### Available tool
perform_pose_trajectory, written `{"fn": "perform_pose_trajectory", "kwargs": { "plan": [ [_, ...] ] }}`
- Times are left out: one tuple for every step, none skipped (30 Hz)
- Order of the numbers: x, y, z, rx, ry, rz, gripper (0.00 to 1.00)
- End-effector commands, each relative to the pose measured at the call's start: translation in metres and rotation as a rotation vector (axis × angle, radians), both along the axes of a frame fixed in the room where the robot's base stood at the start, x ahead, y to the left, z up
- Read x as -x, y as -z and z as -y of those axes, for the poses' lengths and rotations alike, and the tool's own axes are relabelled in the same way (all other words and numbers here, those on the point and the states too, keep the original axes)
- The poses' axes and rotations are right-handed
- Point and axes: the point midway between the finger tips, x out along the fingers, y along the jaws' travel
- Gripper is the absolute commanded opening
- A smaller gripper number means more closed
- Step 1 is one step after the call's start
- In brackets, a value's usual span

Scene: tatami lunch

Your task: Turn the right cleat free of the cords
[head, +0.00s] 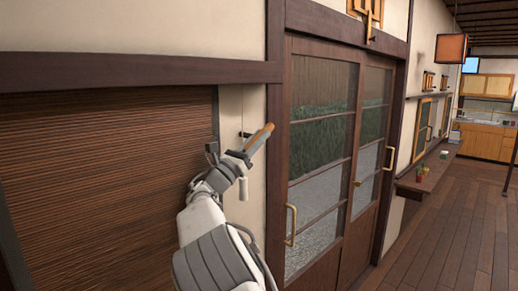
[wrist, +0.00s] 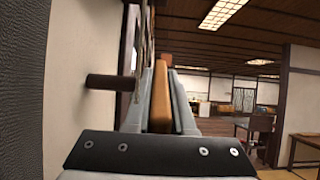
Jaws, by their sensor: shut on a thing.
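My gripper (head: 255,143) is at the narrow cream wall strip between the brown blind and the glazed doors. It is shut on an orange-brown wooden piece, which seems to be the right cleat (head: 263,136). The cleat slants up to the right in the head view. In the wrist view the cleat (wrist: 160,98) stands lengthwise between the two grey fingers (wrist: 161,105). A thin cord (head: 242,118) runs down the wall above the gripper. A white cord pull (head: 243,188) hangs just below it. Whether any cord still wraps the cleat is hidden.
The brown slatted blind (head: 110,160) fills the left. Sliding glass doors (head: 320,160) with a brass handle (head: 291,225) stand close on the right. A dark peg (wrist: 110,81) juts from the wall left of the fingers. Open wooden floor (head: 440,235) lies to the right.

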Motion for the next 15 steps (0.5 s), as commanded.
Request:
{"fn": "perform_pose_trajectory", "kwargs": {
  "plan": [
    [-0.0001, 0.0036, -0.0008, 0.019, 0.000, 0.017, 0.00],
    [-0.0001, 0.0032, -0.0008, 0.028, 0.000, 0.027, 0.00],
    [0.0000, 0.0028, -0.0007, 0.038, -0.001, 0.038, 0.00],
    [0.0001, 0.0023, -0.0006, 0.046, 0.000, 0.046, 0.00],
    [0.0001, 0.0018, -0.0007, 0.053, -0.001, 0.053, 0.00],
    [0.0000, 0.0018, -0.0008, 0.061, -0.001, 0.061, 0.00],
    [-0.0001, 0.0015, -0.0009, 0.066, -0.001, 0.066, 0.00],
    [0.0000, 0.0014, -0.0008, 0.070, -0.001, 0.070, 0.00],
    [-0.0001, 0.0010, -0.0007, 0.075, 0.000, 0.074, 0.00],
    [0.0000, 0.0008, -0.0007, 0.078, 0.000, 0.076, 0.00],
    [-0.0001, 0.0006, -0.0006, 0.079, -0.001, 0.079, 0.00],
    [0.0000, 0.0003, -0.0005, 0.081, -0.001, 0.081, 0.00],
    [0.0000, 0.0001, -0.0006, 0.083, -0.001, 0.083, 0.00],
    [0.0000, 0.0000, -0.0005, 0.083, -0.001, 0.083, 0.00],
    [0.0000, -0.0002, -0.0006, 0.083, -0.001, 0.083, 0.00]
  ]
}}
